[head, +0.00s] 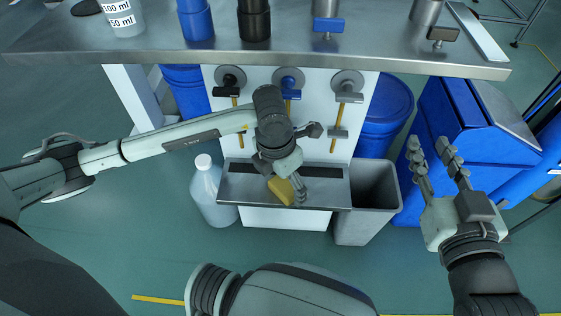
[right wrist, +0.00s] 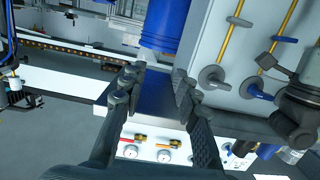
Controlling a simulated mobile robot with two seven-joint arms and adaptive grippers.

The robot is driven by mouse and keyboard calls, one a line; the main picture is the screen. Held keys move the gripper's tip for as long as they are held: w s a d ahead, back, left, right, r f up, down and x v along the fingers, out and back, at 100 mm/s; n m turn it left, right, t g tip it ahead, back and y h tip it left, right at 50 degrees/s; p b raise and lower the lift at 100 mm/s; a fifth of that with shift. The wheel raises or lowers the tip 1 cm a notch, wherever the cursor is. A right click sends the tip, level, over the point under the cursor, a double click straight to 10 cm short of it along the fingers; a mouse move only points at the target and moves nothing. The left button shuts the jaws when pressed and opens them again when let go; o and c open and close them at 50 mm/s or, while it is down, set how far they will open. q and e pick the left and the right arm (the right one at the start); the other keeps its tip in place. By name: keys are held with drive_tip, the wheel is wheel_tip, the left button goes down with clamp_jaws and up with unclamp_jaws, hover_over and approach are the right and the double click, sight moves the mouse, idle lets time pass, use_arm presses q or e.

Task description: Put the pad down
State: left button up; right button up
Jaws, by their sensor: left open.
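The yellow pad (head: 281,189) is at the metal shelf (head: 240,190) on the front of the white panel, and it appears to rest on it. My left gripper (head: 294,188) points down just over the shelf, its jaws open, with its fingers right at the pad. The fingers hide part of the pad, and I cannot tell whether they touch it. My right gripper (head: 436,165) is open and empty, off to the right in front of the blue bin. Its spread fingers also show in the right wrist view (right wrist: 155,90), with nothing between them.
Several valves with yellow pipes, one with a blue handle (head: 288,82), are on the panel above the shelf. A metal counter (head: 300,52) overhangs the panel. A white bottle (head: 207,190) stands left of the shelf, a grey bin (head: 368,205) right. A blue bin (head: 480,130) stands further right.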

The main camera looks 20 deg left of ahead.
sight(279, 189)
use_arm(q)
wheel_tip(279, 189, up, 11)
drive_tip(key=s+p, duration=0.1)
drive_tip(key=shift+a+r, duration=0.15)
drive_tip(key=shift+a, duration=0.2)
use_arm(e)
drive_tip(key=s+d+f+g+h, duration=0.1)
drive_tip(key=d+f+g+h, duration=0.1)
drive_tip(key=f, duration=0.4)
drive_tip(key=shift+s+d+g, duration=0.25)
drive_tip(key=shift+d+g, duration=0.45)
drive_tip(key=shift+d, duration=0.35)
drive_tip(key=shift+f, duration=0.1)
